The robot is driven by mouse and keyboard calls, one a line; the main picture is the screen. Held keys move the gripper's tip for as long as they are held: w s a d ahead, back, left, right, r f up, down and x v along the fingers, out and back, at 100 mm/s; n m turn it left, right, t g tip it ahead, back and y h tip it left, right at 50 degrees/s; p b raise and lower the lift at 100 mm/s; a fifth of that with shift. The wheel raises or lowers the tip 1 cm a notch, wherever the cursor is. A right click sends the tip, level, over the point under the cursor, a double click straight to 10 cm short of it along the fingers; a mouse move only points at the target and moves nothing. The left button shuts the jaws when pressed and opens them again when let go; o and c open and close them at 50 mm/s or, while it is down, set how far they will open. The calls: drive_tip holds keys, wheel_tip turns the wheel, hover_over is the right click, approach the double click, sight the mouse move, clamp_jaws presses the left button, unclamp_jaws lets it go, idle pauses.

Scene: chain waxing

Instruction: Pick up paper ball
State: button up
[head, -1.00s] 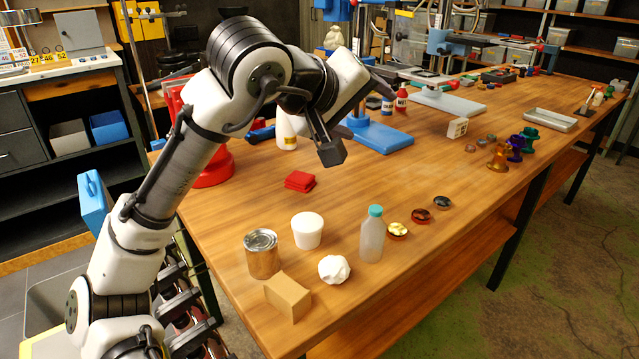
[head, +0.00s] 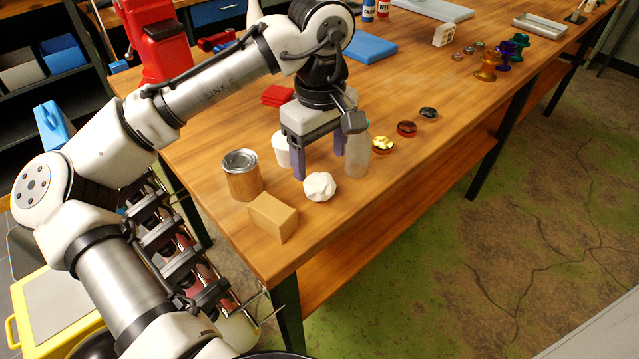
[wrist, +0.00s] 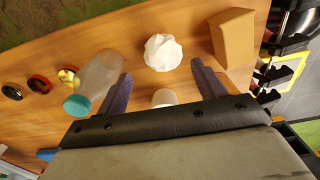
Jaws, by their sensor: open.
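The white crumpled paper ball (head: 319,187) lies on the wooden table near its front edge. In the wrist view the paper ball (wrist: 163,52) shows ahead of and between the two finger lines, apart from them. My gripper (head: 318,162) is open and empty, fingers pointing down, just behind the paper ball in the head view. In the wrist view my gripper (wrist: 160,85) has its purple fingers spread wide. A white tub (head: 281,150) is partly hidden behind the fingers.
A metal can (head: 242,176) and a cardboard box (head: 273,218) stand left of the ball. A clear bottle with a teal cap (wrist: 97,82) stands close on the other side, beside one finger. Small dishes (head: 407,128) lie farther right. A red cloth stack (head: 277,95) lies behind.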

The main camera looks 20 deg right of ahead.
sight(319, 178)
drive_tip(key=shift+s+a+f+p, duration=0.1)
drive_tip(key=shift+s+f+p, duration=0.15)
drive_tip(key=shift+f, duration=1.1)
drive_tip(key=shift+s+a+f+p, duration=0.1)
drive_tip(key=shift+f+p, duration=0.1)
drive_tip(key=shift+f, duration=1.15)
drive_tip(key=c, duration=1)
